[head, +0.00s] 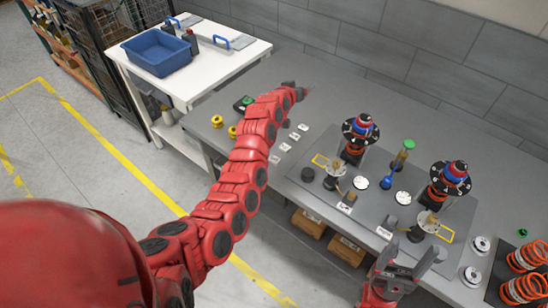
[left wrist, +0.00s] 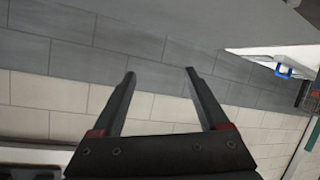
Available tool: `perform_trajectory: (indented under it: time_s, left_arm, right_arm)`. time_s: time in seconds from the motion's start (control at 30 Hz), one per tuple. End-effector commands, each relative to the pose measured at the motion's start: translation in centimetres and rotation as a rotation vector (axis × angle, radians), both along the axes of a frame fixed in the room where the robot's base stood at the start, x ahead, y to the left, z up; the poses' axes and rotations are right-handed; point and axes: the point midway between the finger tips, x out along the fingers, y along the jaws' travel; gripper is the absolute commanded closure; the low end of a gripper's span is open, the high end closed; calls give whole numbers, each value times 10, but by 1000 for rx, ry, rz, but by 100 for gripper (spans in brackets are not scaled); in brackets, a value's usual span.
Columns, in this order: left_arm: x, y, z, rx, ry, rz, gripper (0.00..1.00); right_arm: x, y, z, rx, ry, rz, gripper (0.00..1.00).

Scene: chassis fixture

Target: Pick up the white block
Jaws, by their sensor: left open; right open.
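I cannot make out a clear white block. Several small flat white pieces, one of them a white tag (head: 284,147), lie in a row on the grey bench left of the dark mat. Two white round pieces, one a white disc (head: 403,197), lie on the mat. My left gripper (head: 297,90) is over the back of the bench, beyond the tags. In the left wrist view my left gripper (left wrist: 159,74) is open and empty, facing the tiled wall. My right gripper (head: 412,250) is open and empty at the mat's front edge.
Two spring assemblies, one a strut (head: 358,135), stand on the mat (head: 310,185) with a green-and-blue tool (head: 397,165) between them. A white table (head: 120,55) at left holds a blue bin (head: 158,52). The bench's back middle is clear.

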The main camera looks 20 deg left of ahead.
Motion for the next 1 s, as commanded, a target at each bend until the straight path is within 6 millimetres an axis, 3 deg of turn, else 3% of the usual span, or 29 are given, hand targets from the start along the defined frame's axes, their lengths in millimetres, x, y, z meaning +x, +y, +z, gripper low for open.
perform_trajectory:
  time_s: [0.03,0.13,0.23,0.4,0.5,0.67,1.0]
  left_arm:
    - [-2,-8,14,25,91,-63,22]
    - [-27,-23,19,97,317,-194,22]
    - [-72,-24,21,197,556,-301,22]
    - [-153,2,30,358,905,-387,22]
    - [-186,16,36,414,1040,-400,22]
    - [-205,24,36,445,1120,-407,22]
    - [-206,22,-13,439,1119,-410,22]
  right_arm:
    - [0,0,5,0,0,0,31]
    - [0,0,10,0,0,0,31]
    - [0,0,14,0,0,0,31]
    - [0,0,19,0,0,0,31]
    - [0,0,20,0,0,0,31]
    - [0,0,21,0,0,0,31]
    - [0,0,24,0,0,0,31]
